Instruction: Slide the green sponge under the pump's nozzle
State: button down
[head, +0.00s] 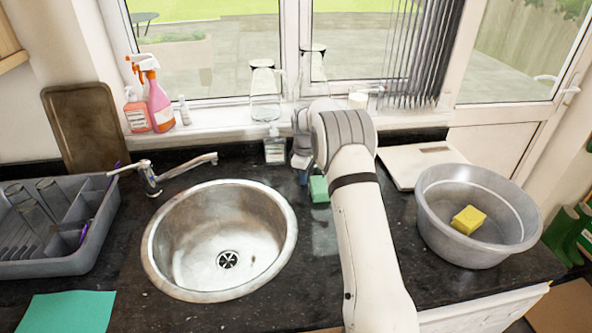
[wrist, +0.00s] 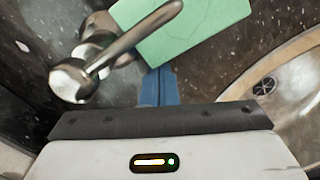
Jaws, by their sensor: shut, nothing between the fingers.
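The green sponge (head: 319,189) lies flat on the dark worktop, right of the sink, partly hidden by my arm in the head view. It also fills the top middle of the wrist view (wrist: 210,28). A metal pump (wrist: 88,72) stands at the left of the wrist view. Its nozzle (wrist: 150,32) reaches up and right across the sponge as seen from above; its height over it is unclear. I cannot make out this pump in the head view. My gripper (wrist: 158,84) is shut and empty, its blue fingers at the sponge's near edge in the wrist view, seemingly touching it.
The round sink (head: 153,262) lies left of the sponge. A clear soap bottle (head: 275,150) stands behind, by the sill. A grey basin (head: 440,225) with a yellow sponge (head: 468,220) and a white board (head: 405,163) are to the right. A dish rack (head: 45,262) is far left.

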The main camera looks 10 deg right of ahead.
jog(key=shift+d, duration=0.15)
jog(key=shift+s+d+f, duration=0.15)
jog(key=shift+d, duration=0.15)
jog(key=shift+s+d+b, duration=0.5)
jog(key=shift+d+b, duration=0.05)
jog(key=shift+d, duration=0.2)
jog(key=shift+r, duration=0.2)
jog(key=shift+f, duration=0.1)
jog(key=shift+w+a, duration=0.1)
